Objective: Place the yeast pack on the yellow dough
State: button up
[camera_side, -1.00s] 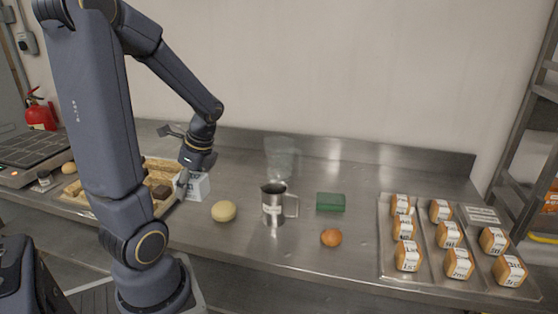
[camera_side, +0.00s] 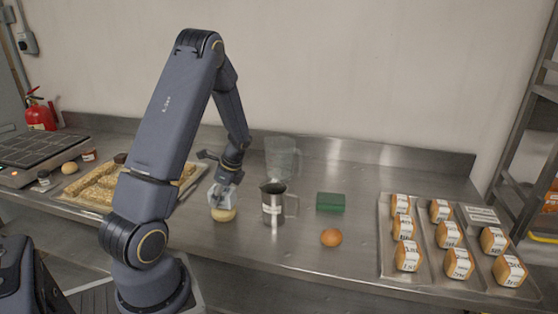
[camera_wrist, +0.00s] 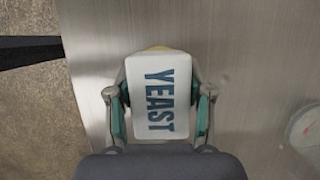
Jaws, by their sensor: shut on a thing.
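The yeast pack (camera_wrist: 158,95) is a white block with blue "YEAST" lettering. My gripper (camera_wrist: 160,100) is shut on it, one finger on each side. In the side view, the pack (camera_side: 220,196) and my gripper (camera_side: 223,190) are directly over the yellow dough (camera_side: 223,214), a pale yellow ball on the steel counter. The pack hides the dough's upper part, and I cannot tell whether they touch. In the wrist view only a thin yellow edge of dough (camera_wrist: 160,48) shows beyond the pack.
A steel jug (camera_side: 273,205) stands close to the right of the dough, with a clear pitcher (camera_side: 281,158) behind. A green sponge (camera_side: 330,202) and orange-brown ball (camera_side: 331,237) lie farther right. A bread tray (camera_side: 385,262) is at right, a pastry tray (camera_side: 70,203) at left.

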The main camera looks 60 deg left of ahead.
jog(key=shift+f, duration=0.2)
jog(key=o, duration=1.3)
jog(key=v, duration=1.2)
jog(key=w+d+r+n+t, duration=0.1)
jog(key=d+r+n+t, duration=0.25)
jog(key=d+r, duration=0.65)
jog(key=s+d+r+n+t+h, duration=0.1)
jog(key=s+d+n+t, duration=0.1)
jog(key=d, duration=0.6)
jog(key=s+d+r+n+t+h, duration=0.1)
jog(key=s+d+n+t+h, duration=0.1)
jog(key=s+d, duration=0.3)
jog(key=d+n+t, duration=0.1)
jog(key=d, duration=0.3)
jog(key=shift+d+r, duration=0.15)
jog(key=shift+d, duration=0.15)
jog(key=shift+n, duration=0.25)
